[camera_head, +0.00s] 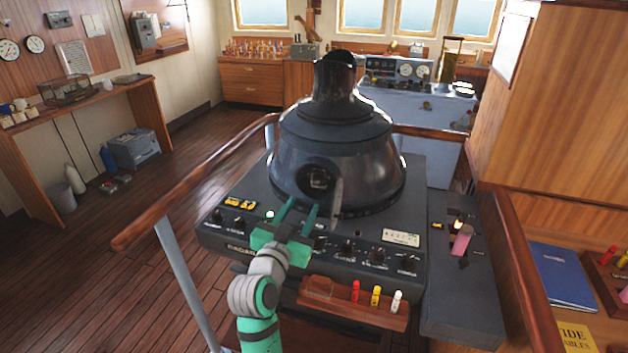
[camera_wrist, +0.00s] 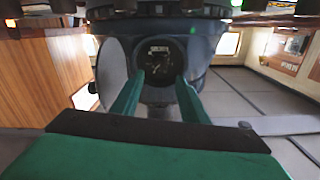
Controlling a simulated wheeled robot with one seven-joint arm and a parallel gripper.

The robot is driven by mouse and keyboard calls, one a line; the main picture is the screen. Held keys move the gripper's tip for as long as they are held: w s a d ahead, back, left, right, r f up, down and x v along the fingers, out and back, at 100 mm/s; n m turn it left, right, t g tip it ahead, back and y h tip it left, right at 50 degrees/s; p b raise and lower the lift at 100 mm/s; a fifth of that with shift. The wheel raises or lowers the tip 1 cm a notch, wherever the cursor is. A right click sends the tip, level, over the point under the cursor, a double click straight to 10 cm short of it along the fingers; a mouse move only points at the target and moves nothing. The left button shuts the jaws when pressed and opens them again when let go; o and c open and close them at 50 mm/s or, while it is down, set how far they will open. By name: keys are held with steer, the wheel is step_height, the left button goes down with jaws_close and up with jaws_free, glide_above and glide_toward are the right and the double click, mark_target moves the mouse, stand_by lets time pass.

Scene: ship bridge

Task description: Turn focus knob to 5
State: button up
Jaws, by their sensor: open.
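The grey radar console (camera_head: 413,185) stands in the middle of the head view, with a large dark hood (camera_head: 340,140) on top. Several small black knobs (camera_head: 347,248) line its sloping front panel. Their labels and pointer positions are too small to read, so I cannot tell which is the focus knob. My green gripper (camera_head: 301,205) is open and empty over the left-middle of this panel, in front of the hood. It hides part of the knob row.
A wooden rack (camera_head: 330,303) with red, yellow and white markers juts from the console front. A wooden handrail (camera_head: 195,195) runs along the left. A side panel (camera_head: 465,275) with a pink cylinder (camera_head: 462,240) adjoins at right. Open floor lies left.

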mark_target(316, 183)
steer(key=x, duration=1.1)
steer(key=shift+d, duration=0.1)
steer(key=shift+c, duration=0.6)
jaws_close()
